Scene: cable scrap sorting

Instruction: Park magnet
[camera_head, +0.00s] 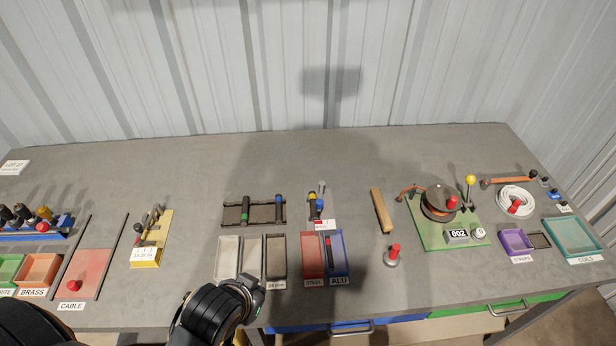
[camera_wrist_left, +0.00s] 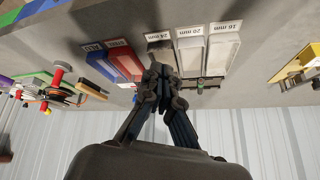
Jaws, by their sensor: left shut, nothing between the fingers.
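No label marks the magnet, so I cannot tell for sure which thing it is. A narrow dark and red stick (camera_head: 328,249) lies in the blue ALU bin (camera_head: 339,262). A small rack with dark, blue and yellow pieces (camera_head: 316,208) stands behind the bins. My left gripper (camera_head: 252,286) is at the front of the bench by the pale bins. It is shut and empty; its closed fingers show in the left wrist view (camera_wrist_left: 160,74). My right gripper is not in view.
A red STEEL bin (camera_head: 311,268) adjoins the ALU bin. A wooden bar (camera_head: 381,210) and a green board with a reel (camera_head: 415,232) stand to the right. A red CABLE mat (camera_head: 88,268) lies left.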

